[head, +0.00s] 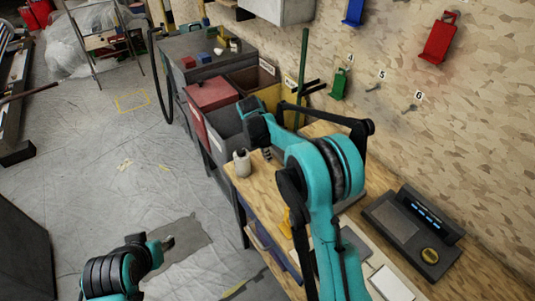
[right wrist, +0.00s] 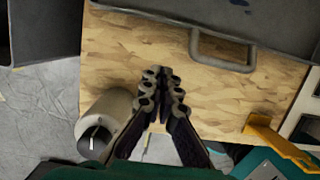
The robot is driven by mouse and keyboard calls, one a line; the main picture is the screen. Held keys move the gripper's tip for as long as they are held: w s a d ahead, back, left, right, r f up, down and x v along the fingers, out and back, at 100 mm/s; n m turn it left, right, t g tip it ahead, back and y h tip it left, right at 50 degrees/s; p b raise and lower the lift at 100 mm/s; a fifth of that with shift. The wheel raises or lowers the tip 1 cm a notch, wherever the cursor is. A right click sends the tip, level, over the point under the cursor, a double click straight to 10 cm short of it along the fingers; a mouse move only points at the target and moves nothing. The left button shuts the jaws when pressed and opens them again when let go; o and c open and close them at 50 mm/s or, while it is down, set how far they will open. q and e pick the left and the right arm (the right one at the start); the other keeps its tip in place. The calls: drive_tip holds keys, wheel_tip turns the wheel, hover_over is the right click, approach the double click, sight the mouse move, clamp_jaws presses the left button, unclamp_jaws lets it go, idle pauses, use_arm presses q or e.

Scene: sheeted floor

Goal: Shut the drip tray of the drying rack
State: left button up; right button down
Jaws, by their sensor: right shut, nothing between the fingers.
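My right gripper (right wrist: 165,95) is shut and empty above the plywood bench top. In the head view its fingers (head: 267,154) point down beside a pale bottle. In the right wrist view a dark grey panel with a looped handle (right wrist: 225,52) lies beyond the fingertips, apart from them. It looks like the front of the drip tray, but only its edge shows, so I cannot tell how far out it is. In the head view my right arm hides most of that spot, and I cannot make out the rack. My left gripper (head: 166,243) is low over the floor, its fingers unclear.
The pale bottle (right wrist: 104,122) stands close left of my right fingers. A yellow piece (right wrist: 275,138) lies to the right. Grey (head: 226,122) and red (head: 211,93) bins stand past the bench end. A dark scale-like device (head: 413,230) sits on the bench near the wall.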

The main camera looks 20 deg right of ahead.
sight(272, 170)
drive_tip(key=b+x, duration=0.2)
drive_tip(key=x, duration=0.4)
drive_tip(key=shift+f, duration=0.15)
drive_tip(key=d, duration=0.1)
drive_tip(key=w+d+b, duration=0.1)
drive_tip(key=d, duration=0.1)
drive_tip(key=shift+d+r, duration=0.1)
drive_tip(key=shift+r, duration=0.1)
use_arm(q)
wheel_tip(272, 170, down, 4)
drive_tip(key=shift+r, duration=0.1)
use_arm(e)
drive_tip(key=shift+w+d+r, duration=0.1)
drive_tip(key=shift+w+d, duration=0.1)
drive_tip(key=shift+d, duration=0.05)
